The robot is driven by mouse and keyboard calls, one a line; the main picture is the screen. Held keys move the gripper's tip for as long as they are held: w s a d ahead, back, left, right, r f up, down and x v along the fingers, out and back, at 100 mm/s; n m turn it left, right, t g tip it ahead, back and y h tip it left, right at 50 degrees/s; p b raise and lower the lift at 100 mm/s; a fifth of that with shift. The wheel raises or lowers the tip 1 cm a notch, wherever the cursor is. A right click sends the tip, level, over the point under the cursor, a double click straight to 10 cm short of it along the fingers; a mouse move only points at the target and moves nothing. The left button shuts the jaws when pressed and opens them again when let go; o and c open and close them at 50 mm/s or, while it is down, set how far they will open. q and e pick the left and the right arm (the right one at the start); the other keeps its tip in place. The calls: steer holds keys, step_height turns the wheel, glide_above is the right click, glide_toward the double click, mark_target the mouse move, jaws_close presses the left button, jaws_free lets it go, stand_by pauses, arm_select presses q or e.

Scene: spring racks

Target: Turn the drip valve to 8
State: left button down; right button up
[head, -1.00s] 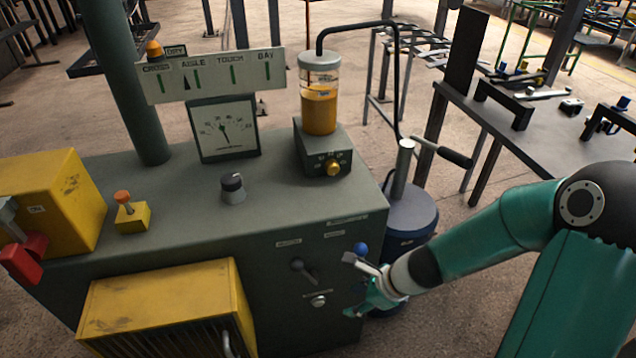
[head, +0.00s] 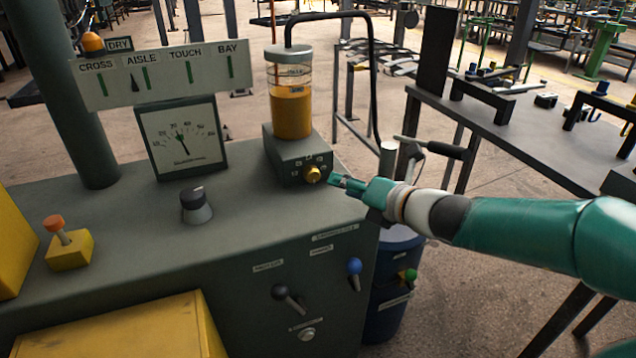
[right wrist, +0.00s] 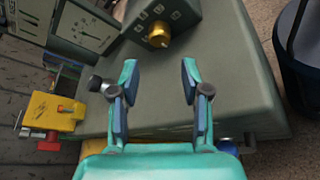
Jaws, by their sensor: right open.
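The drip valve is a round brass knob (head: 313,174) on the front of a dark box (head: 289,152) under a clear cylinder of amber oil (head: 291,108). Small pale number marks surround the knob; I cannot read its setting surely. The knob also shows in the right wrist view (right wrist: 159,34), beyond the fingertips and between them in line. My right gripper (head: 337,180) is just right of the knob in the head view, apart from it. In the right wrist view its fingers (right wrist: 159,78) are spread and empty. My left gripper is not in view.

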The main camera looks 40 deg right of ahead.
mark_target(316, 177)
steer(key=b+x, duration=0.2)
steer(key=x, duration=0.7)
steer(key=shift+w+a+f, duration=0.1)
steer(key=shift+w, duration=0.1)
steer(key=shift+c, duration=0.3)
steer(key=c, duration=0.8)
